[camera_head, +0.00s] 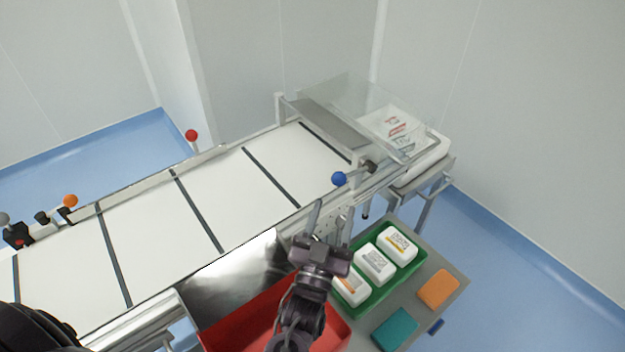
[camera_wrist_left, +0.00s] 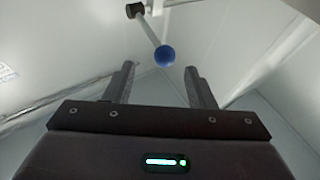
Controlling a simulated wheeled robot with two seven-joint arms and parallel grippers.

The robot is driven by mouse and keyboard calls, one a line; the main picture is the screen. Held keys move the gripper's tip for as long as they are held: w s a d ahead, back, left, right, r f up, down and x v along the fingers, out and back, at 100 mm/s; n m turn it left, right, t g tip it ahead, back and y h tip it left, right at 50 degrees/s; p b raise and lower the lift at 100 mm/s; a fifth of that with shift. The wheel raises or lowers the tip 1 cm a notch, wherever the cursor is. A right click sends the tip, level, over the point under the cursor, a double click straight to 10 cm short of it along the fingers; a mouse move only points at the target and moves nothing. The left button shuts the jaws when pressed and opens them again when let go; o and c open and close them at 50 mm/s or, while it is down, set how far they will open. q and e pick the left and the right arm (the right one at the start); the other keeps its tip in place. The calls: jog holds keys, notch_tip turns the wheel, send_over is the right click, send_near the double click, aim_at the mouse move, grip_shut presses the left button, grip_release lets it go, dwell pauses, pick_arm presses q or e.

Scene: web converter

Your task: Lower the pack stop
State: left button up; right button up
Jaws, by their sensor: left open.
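A blue ball knob (camera_head: 339,178) sits on a short lever with a dark pivot (camera_head: 370,167) at the far right of the conveyor's near side. The lever lies nearly level. A grey plate (camera_head: 325,122) spans the belt behind it, beside a clear cover; I cannot tell whether it is the pack stop. My left gripper (camera_head: 331,212) is open and empty, below and just short of the knob. In the left wrist view the blue knob (camera_wrist_left: 165,56) and its rod show beyond and between the open fingers (camera_wrist_left: 161,78), apart from them. My right gripper is not in view.
The white belt (camera_head: 215,195) with dark bars runs left. A red-knobbed lever (camera_head: 191,135) and an orange knob (camera_head: 70,200) stand along it. A white pack (camera_head: 395,128) lies past the cover.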

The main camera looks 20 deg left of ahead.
aim_at(339, 177)
pick_arm(q)
jog(key=shift+y, duration=0.4)
jog(key=x, duration=0.2)
jog(key=p+x, duration=0.1)
jog(key=x, duration=0.1)
jog(key=p+x, duration=0.1)
jog(key=x, duration=0.2)
jog(key=shift+a+r, duration=0.2)
jog(key=shift+r, duration=0.15)
jog(key=shift+w+r, duration=0.15)
jog(key=shift+w, duration=0.3)
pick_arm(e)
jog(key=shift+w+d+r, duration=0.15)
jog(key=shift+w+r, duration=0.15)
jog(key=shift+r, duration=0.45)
pick_arm(q)
jog(key=c, duration=0.7)
grip_shut()
jog(key=shift+a, duration=0.1)
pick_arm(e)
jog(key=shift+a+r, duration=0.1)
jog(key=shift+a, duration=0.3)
